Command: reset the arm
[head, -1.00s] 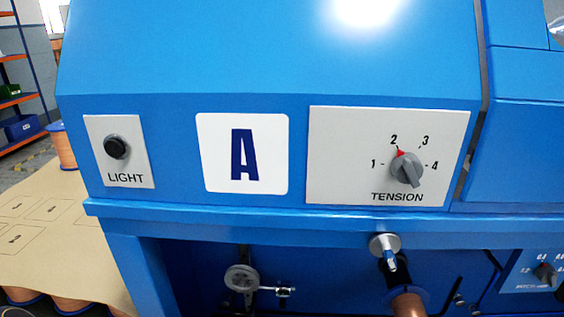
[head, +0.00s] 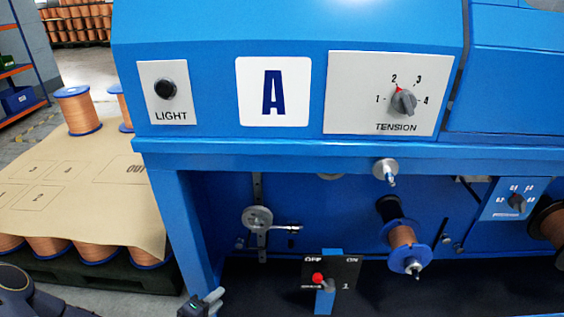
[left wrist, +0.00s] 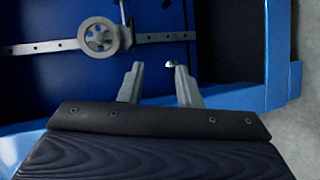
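My left gripper (head: 205,303) is low at the left in the head view, in front of the blue machine's left leg. In the left wrist view its two fingers (left wrist: 158,70) stand apart with nothing clearly held between them. A small bright spot shows by the right fingertip; I cannot tell what it is. A grey pulley wheel (head: 257,219) with a short side arm sits on a rail under the machine's hood. A pulley wheel on a rail also shows in the left wrist view (left wrist: 100,38), apart from the fingers. My right gripper is not in view.
The blue machine carries an A label (head: 273,91) and a TENSION dial (head: 404,102) pointing near 2. Below are a copper spool (head: 402,238) and a red-knobbed OFF/ON switch (head: 318,279). A brown marked board (head: 85,190) lies on copper spools at the left.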

